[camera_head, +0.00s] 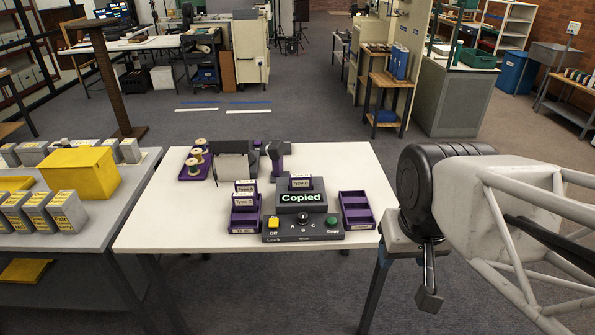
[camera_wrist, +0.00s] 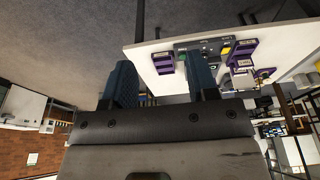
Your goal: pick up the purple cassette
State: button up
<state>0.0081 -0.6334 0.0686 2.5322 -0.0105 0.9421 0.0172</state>
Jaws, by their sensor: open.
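A small purple cassette with a white "Type" label (camera_head: 300,181) stands upright in the top of the dark copier machine (camera_head: 305,222), whose screen reads "Copied". Two more labelled cassettes (camera_head: 245,193) stand in the purple left rack (camera_head: 245,222), one behind the other. A purple right rack (camera_head: 357,210) looks empty. My gripper (camera_head: 428,290) hangs right of the table, low and apart from all of these. In the wrist view my gripper (camera_wrist: 163,84) is open, with nothing between its fingers; the machine (camera_wrist: 205,50) and racks appear upside down beyond it.
The white table (camera_head: 160,220) has bare room at its left front. Behind the machine are a purple tray with spools (camera_head: 197,160) and dark equipment (camera_head: 238,160). A grey table (camera_head: 70,215) at left holds grey boxes and a yellow box (camera_head: 80,172).

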jog(key=n+g, duration=0.3)
jog(key=n, duration=1.5)
send_over(300, 175)
jog(key=f, duration=1.8)
jog(key=shift+s+d+f, duration=0.1)
jog(key=shift+s+f, duration=0.2)
jog(key=shift+f, duration=0.1)
jog(key=shift+w+f, duration=0.2)
jog(key=shift+f, duration=0.05)
jog(key=shift+f, duration=0.1)
jog(key=shift+f, duration=1.2)
jog(key=shift+f, duration=0.1)
